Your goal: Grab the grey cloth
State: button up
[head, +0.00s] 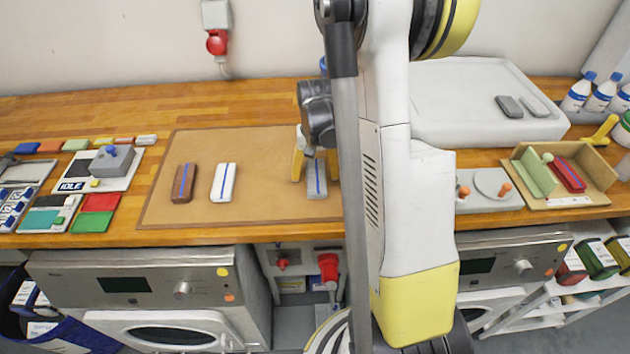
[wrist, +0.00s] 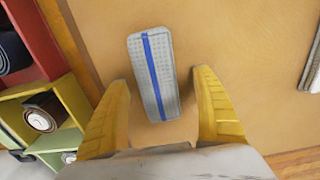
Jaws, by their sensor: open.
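The grey cloth (head: 317,185) is a folded, oblong piece with a blue stripe along its length. It lies on the brown mat (head: 260,208), beside my arm in the head view. In the wrist view the grey cloth (wrist: 152,70) sits between and ahead of my yellow fingers, slightly tilted. My gripper (wrist: 162,80) is open, with one finger on each side of the cloth's nearer part. A gap shows between each finger and the cloth. In the head view my gripper (head: 315,165) is partly hidden by my arm.
A white cloth (head: 223,182) and a brown cloth (head: 184,183), each with a blue stripe, lie left of the grey one on the mat. A grey device (head: 112,160) stands farther left. At right are a white tray (head: 450,125) and a wooden box (head: 598,196) holding a red item.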

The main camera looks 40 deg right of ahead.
jog(key=shift+f, duration=0.4)
jog(key=shift+r, duration=0.1)
jog(key=c, duration=1.2)
jog(key=shift+r, duration=0.1)
jog(key=shift+c, duration=0.2)
